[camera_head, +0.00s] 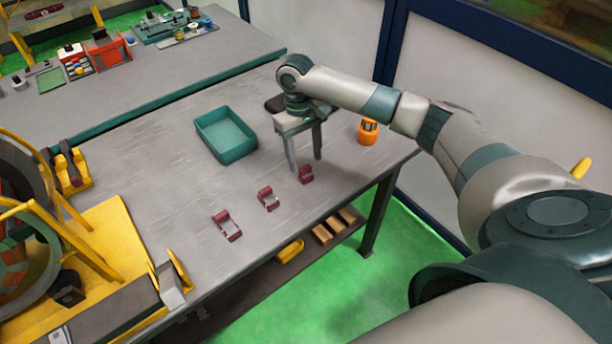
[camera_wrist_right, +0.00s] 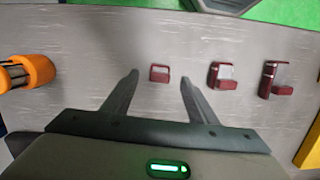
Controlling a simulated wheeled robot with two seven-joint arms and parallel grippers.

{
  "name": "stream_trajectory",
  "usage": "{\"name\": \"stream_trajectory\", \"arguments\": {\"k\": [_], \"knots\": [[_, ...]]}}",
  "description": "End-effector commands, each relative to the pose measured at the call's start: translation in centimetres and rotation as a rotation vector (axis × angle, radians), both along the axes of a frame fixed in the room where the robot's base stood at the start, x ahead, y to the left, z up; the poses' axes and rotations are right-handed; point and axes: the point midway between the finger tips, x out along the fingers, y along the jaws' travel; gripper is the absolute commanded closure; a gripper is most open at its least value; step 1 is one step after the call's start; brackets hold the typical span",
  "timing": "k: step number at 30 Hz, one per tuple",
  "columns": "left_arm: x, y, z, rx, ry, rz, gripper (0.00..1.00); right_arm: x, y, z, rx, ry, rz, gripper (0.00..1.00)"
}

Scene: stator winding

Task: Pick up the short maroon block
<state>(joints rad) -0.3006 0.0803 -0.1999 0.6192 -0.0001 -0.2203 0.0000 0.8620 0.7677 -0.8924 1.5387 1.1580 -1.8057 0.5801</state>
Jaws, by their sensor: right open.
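Three maroon blocks stand in a row on the grey table. The shortest maroon block (camera_head: 305,174) is at the right end in the head view, just by my right gripper (camera_head: 304,164). In the right wrist view the short block (camera_wrist_right: 159,73) appears between the tips of my open right gripper (camera_wrist_right: 159,76), with nothing held. The fingers point down; their exact height over the block is hard to tell. A middle-sized maroon block (camera_head: 267,198) and a longer one (camera_head: 227,226) lie further left in the head view. My left gripper is not in view.
A teal tray (camera_head: 213,147) lies left of my right gripper, and an orange cylindrical part (camera_head: 367,132) stands to its right. A yellow fixture (camera_head: 100,235) is at the far left. The table between the tray and the blocks is clear.

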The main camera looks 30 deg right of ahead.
Motion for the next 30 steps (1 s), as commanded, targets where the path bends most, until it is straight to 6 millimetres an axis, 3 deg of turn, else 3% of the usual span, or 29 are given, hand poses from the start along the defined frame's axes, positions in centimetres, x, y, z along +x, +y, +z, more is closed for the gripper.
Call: {"name": "stream_trajectory", "arguments": {"k": [8, 15, 30], "knots": [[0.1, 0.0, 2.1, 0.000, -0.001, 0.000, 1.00, -0.4, 0.0, -2.4, -0.002, 0.005, 0.000, 0.47], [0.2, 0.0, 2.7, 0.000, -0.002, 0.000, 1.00, -0.6, 0.0, -4.8, -0.001, 0.002, 0.000, 0.47], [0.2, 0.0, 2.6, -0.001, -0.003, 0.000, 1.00, -0.6, 0.0, -5.0, -0.001, 0.000, 0.000, 0.49]]}}
